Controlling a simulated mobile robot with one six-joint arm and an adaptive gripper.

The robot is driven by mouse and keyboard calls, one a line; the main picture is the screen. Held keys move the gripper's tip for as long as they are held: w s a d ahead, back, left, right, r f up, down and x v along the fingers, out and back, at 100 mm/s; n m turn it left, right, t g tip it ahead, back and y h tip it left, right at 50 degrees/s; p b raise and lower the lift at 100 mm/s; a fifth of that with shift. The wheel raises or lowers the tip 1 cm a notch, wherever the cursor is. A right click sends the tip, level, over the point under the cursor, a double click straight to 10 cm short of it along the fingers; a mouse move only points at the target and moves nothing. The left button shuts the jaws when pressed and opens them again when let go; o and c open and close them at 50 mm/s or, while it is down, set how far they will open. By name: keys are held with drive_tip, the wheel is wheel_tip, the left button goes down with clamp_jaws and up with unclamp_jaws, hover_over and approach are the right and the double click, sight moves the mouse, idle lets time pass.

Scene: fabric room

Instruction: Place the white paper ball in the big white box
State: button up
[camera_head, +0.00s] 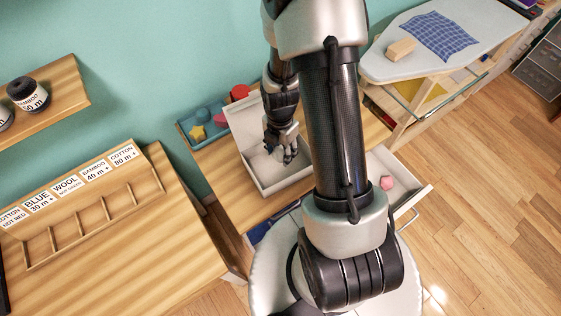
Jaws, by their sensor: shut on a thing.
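The big white box (236,139) stands open on the wooden table, left of my arm. My gripper (280,153) points down inside the box opening, between its walls. It is shut on a small pale thing that I take for the white paper ball; it is mostly hidden by the fingers and hard to tell from the white box interior. I cannot tell whether it touches the box floor. My arm covers the right part of the box.
A blue tray (183,139) with coloured shapes sits behind the box at left. An open white drawer (412,193) holding a pink object (386,183) juts out at right. A wooden rack table (110,262) stands at left, an ironing board (400,68) at upper right.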

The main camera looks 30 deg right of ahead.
drive_tip(key=shift+f+b, duration=0.75)
drive_tip(key=shift+f, duration=2.1)
drive_tip(key=shift+f, duration=0.1)
drive_tip(key=o, duration=0.6)
drive_tip(key=shift+o, duration=0.2)
wheel_tip(320, 180, up, 12)
drive_tip(key=p, duration=0.4)
drive_tip(key=shift+w+a+r, duration=0.1)
drive_tip(key=shift+w+r, duration=0.05)
drive_tip(key=shift+r, duration=0.05)
wheel_tip(320, 180, up, 8)
drive_tip(key=a+m+t, duration=0.1)
drive_tip(key=a+m, duration=0.1)
drive_tip(key=m, duration=0.2)
wheel_tip(320, 180, up, 11)
drive_tip(key=m+t, duration=0.2)
drive_tip(key=m, duration=0.5)
hover_over(280, 150)
drive_tip(key=s+a, duration=0.3)
drive_tip(key=a, duration=0.3)
drive_tip(key=s+a+r+m+t, duration=0.1)
drive_tip(key=s+a+r+m, duration=0.4)
drive_tip(key=s+r+m, duration=0.3)
drive_tip(key=s+m, duration=0.2)
drive_tip(key=shift+s+m+t, duration=0.3)
drive_tip(key=shift+t, duration=0.1)
